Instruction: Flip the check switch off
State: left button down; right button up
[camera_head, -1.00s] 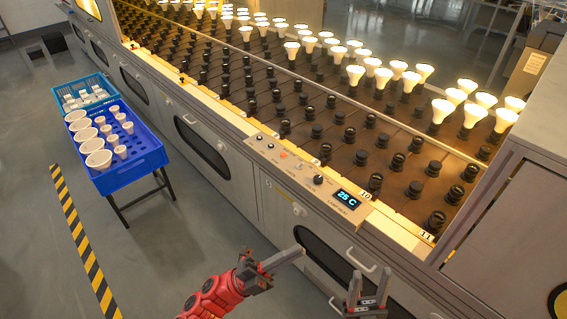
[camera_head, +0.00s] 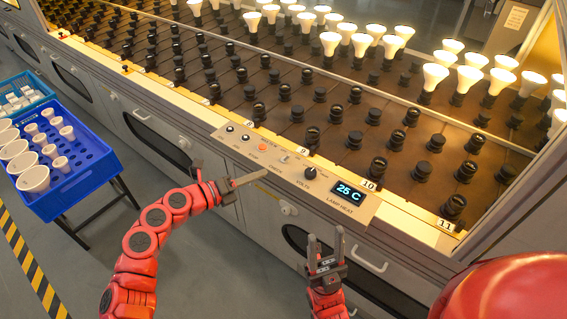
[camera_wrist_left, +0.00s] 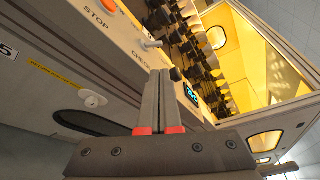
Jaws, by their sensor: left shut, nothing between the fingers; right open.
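The check switch (camera_head: 284,158) is a small light toggle on the sloped control panel (camera_head: 225,141), above the CHECK label. In the left wrist view the check switch (camera_wrist_left: 150,43) is a pale lever sticking out beside the label; I cannot tell its on or off position. My left gripper (camera_head: 264,173) is shut and empty. Its tips are at the panel's front edge, just short of the switch. In the left wrist view the shut fingers (camera_wrist_left: 165,74) are close to the switch, with a visible gap. My right gripper (camera_head: 325,236) is open and empty in front of the cabinet.
The orange stop button (camera_head: 262,147) lies left of the switch. The black volts knob (camera_head: 310,173) and the display reading 25 C (camera_head: 349,192) lie right. Bulb sockets and lit bulbs stand behind. A blue crate (camera_head: 75,205) stands at left.

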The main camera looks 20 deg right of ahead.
aim_at(286, 168)
pick_arm(q)
jog(key=x, duration=1)
jog(key=shift+b, duration=0.3)
